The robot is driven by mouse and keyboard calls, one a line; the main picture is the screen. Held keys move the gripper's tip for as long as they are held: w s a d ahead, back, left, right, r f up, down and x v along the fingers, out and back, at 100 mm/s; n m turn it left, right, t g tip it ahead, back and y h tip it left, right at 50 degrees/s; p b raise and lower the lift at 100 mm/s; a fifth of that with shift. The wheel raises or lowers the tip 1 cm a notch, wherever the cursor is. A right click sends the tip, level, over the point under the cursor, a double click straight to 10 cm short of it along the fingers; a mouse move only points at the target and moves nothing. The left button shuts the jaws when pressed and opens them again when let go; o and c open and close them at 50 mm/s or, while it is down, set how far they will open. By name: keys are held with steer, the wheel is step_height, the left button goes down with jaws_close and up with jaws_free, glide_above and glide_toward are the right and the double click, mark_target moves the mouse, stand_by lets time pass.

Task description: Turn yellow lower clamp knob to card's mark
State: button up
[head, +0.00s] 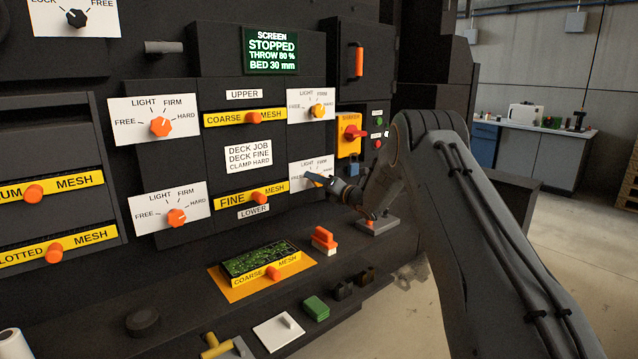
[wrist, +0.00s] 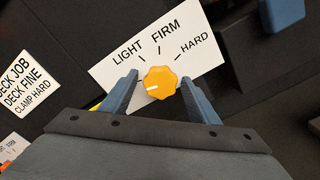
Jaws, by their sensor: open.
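The yellow lower clamp knob (wrist: 160,80) sits on a white dial plate (wrist: 205,55) marked LIGHT, FIRM and HARD in the wrist view. Its white pointer faces left and slightly down, away from HARD, toward where the head view's plate (head: 297,169) reads FREE. My gripper (wrist: 160,86) is open, with one blue finger on each side of the knob; I cannot tell whether they touch it. In the head view my gripper (head: 312,178) covers most of this knob. The job card (head: 248,157) reads DECK JOB, DECK FINE, CLAMP HARD; it also shows in the wrist view (wrist: 25,85).
Another yellow knob (head: 318,110) is on the upper right dial. Orange knobs (head: 160,127) are on the left dials. A red switch (head: 354,132) on a yellow plate is to the right. The ledge below holds a mesh tray (head: 228,286) and an orange-handled tool (head: 324,238).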

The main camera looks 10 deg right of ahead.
steer(key=c, duration=1)
steer(key=shift+c, duration=0.2)
